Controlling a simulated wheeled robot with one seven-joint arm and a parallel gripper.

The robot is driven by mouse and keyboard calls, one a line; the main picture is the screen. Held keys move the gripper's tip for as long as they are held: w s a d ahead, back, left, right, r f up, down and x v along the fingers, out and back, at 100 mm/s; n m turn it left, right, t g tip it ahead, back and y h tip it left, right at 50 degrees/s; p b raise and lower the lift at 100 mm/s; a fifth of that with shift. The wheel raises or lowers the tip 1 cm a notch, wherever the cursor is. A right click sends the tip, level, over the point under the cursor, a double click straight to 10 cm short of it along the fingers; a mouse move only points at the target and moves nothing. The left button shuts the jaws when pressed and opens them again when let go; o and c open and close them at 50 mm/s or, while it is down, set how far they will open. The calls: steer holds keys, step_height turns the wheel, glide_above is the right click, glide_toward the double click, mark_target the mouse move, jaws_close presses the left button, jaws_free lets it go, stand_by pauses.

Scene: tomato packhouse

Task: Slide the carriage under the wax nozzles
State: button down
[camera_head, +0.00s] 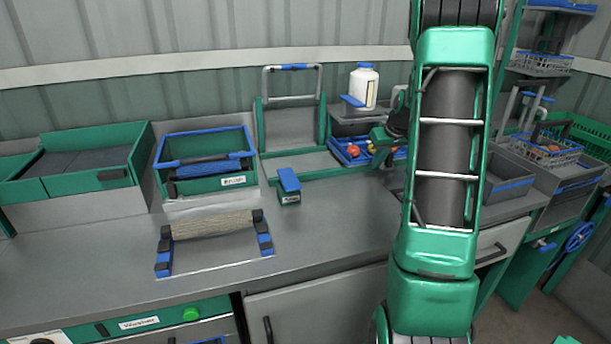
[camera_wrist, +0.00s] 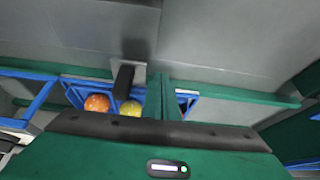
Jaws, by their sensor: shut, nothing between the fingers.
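A blue tray (camera_head: 343,152) with red, orange and yellow tomatoes, which looks like the carriage, sits at the back of the bench below a grey housing (camera_head: 345,128). Wax nozzles cannot be made out. My gripper (camera_head: 378,138) is at the right part of the tray, in front of the housing, and my arm hides much of that area. In the wrist view the shut green fingers (camera_wrist: 162,97) reach over the blue tray (camera_wrist: 75,93), with an orange and a yellow-green tomato to their left. A dark upright post (camera_wrist: 123,82) stands beside them; contact cannot be told.
A white jug (camera_head: 363,86) stands on the housing. Left of it are a grey panel (camera_head: 289,127) in a green frame, a small blue-topped block (camera_head: 289,186), a green bin (camera_head: 205,185) and a brush roller (camera_head: 212,225). Crates (camera_head: 550,152) stand right.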

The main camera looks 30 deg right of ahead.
steer(key=s+v, duration=0.1)
steer(key=v, duration=0.7)
steer(key=shift+s+a, duration=0.2)
steer(key=shift+a, duration=0.1)
steer(key=shift+f, duration=0.1)
steer(key=s+a+m+g+y, duration=0.1)
steer(key=s+a, duration=0.5)
steer(key=a, duration=0.3)
steer(key=s+a+m+g, duration=0.1)
steer(key=s+a+g, duration=0.1)
steer(key=s+a, duration=0.5)
steer(key=s+a+f+m+g, duration=0.1)
steer(key=s+a+f+g, duration=0.1)
steer(key=s+a, duration=1)
steer(key=shift+s+a+f+y, duration=0.3)
steer(key=shift+s+f, duration=0.25)
steer(key=shift+s, duration=0.3)
